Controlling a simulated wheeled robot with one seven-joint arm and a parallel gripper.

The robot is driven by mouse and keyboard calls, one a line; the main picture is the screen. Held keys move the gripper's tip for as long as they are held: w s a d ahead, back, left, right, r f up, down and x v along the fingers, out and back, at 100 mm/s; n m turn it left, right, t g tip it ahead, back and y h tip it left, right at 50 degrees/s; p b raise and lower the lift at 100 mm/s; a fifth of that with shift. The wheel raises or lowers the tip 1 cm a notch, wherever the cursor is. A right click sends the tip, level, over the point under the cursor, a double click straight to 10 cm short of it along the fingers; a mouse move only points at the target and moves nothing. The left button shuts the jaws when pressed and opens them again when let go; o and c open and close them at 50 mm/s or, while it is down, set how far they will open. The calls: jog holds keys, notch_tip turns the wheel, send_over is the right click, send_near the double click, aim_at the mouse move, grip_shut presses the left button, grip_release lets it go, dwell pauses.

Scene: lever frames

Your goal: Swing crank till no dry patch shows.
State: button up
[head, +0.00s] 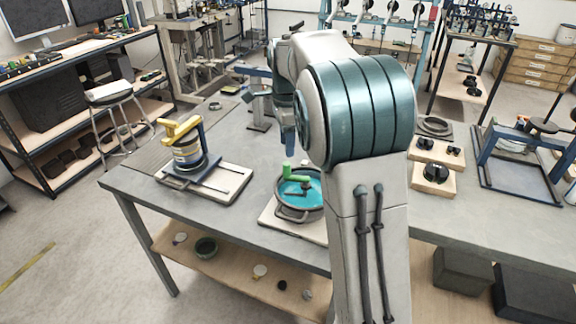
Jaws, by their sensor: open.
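A round dark-rimmed pan (298,208) stands on a pale board on the grey bench, partly behind my arm. Its inside shows a teal surface, and a green crank (296,173) with an upright knob sits over it. I cannot make out a dry patch from here; the right part of the pan is hidden by my arm. My gripper (289,142) hangs beyond and above the pan, apart from the crank. It is partly hidden by my arm, is open and seems to hold nothing.
A yellow-handled device (187,150) stands on a pale board (232,184) to the left. A wooden block with black knobs (432,178) and a blue frame (520,160) are on the right. Bare bench (140,180) lies at the left end.

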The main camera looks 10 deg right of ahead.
aim_at(287, 163)
notch_tip(287, 163, down, 8)
jog(key=shift+f, duration=0.1)
jog(key=shift+c, duration=0.3)
grip_shut()
jog(key=shift+d, duration=0.15)
